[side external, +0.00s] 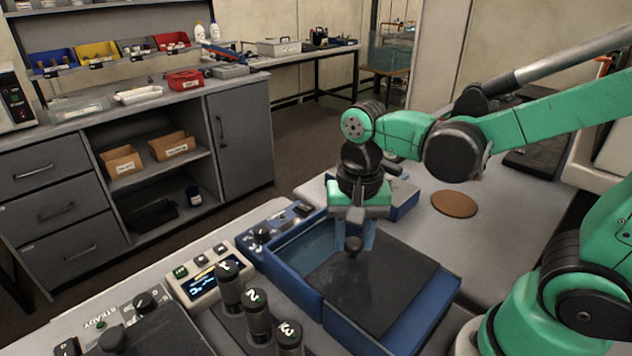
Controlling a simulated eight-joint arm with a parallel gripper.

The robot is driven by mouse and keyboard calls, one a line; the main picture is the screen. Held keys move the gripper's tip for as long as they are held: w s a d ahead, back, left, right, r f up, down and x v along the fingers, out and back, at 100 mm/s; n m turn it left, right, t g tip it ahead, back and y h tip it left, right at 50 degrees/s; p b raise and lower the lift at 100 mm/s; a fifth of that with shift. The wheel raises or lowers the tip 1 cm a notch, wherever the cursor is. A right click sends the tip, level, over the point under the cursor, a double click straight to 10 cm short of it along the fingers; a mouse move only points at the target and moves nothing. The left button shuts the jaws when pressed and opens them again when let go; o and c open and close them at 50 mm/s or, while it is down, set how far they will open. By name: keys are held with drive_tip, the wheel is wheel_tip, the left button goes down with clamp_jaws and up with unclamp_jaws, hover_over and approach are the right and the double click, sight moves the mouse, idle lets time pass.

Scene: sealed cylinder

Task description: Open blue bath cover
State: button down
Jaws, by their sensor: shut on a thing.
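The blue bath (318,307) is a box with blue walls in the lower middle of the side external view. Its dark grey cover (385,290) lies over the middle and right part of the bath. The bath's blue inside shows at the back left, beside the cover. A dark round knob (353,247) stands at the cover's back edge. My gripper (356,242) points down from above and is shut on this knob. I cannot tell whether the cover is lifted off the rim or tilted.
Three numbered dark cylinders (257,315) stand close in front of the bath at left. A small control box with a display (205,278) is beside them. A brown round disc (454,204) lies on the bench behind the bath, with bare bench around it.

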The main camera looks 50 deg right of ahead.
sight(372, 268)
drive_tip(key=shift+s, duration=1.8)
drive_tip(key=shift+f, duration=0.1)
drive_tip(key=c, duration=0.5)
unclamp_jaws()
drive_tip(key=shift+r, duration=2.85)
drive_tip(key=shift+w, duration=0.1)
